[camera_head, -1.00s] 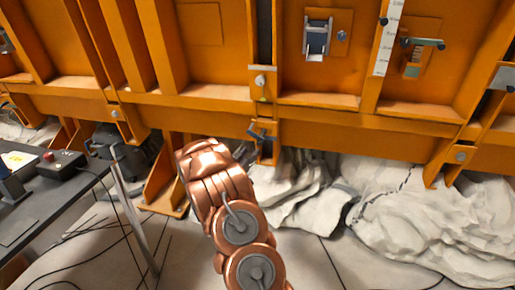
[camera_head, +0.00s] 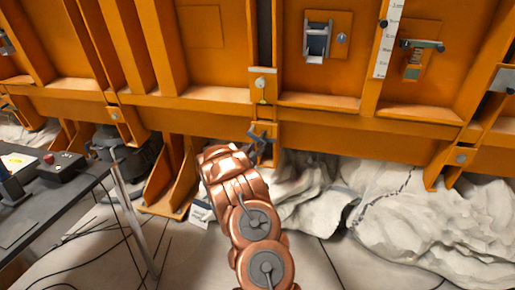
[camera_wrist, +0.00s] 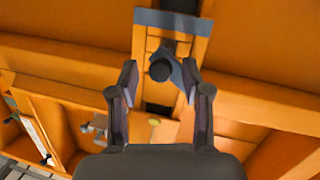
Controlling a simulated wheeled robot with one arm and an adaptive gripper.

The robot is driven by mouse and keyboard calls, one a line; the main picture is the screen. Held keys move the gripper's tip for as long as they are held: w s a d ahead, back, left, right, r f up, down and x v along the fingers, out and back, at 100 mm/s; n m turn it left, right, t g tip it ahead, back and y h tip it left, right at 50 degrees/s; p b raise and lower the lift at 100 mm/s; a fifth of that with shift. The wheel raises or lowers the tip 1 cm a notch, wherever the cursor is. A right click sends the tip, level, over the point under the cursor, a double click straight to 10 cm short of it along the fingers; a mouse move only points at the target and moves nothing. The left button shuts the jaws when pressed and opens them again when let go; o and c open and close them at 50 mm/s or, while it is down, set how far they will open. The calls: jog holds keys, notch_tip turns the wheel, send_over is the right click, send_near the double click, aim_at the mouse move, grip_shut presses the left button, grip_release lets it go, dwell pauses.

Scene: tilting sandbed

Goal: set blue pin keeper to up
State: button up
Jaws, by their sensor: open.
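The blue pin keeper (camera_head: 264,137) is a small blue-grey piece on the orange post low in the middle of the head view. In the wrist view the keeper (camera_wrist: 183,76), with a dark round knob (camera_wrist: 160,70), shows between my fingers. My gripper (camera_wrist: 160,85) is open, one finger on each side of it; I cannot tell whether either finger touches it. In the head view my copper arm reaches up to just below the keeper, and the gripper is small and mostly hidden there. The exact tilt of the keeper is hard to tell.
A metal plate with a bolt (camera_head: 263,84) sits above the keeper. A silver latch (camera_head: 317,42), a white scale strip (camera_head: 388,42) and a spring lever (camera_head: 420,52) are at upper right. A dark table (camera_head: 60,205) stands at left. Pale rocks (camera_head: 430,215) lie under the orange frame.

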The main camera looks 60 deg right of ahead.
grip_shut()
dwell(0.3)
dwell(0.3)
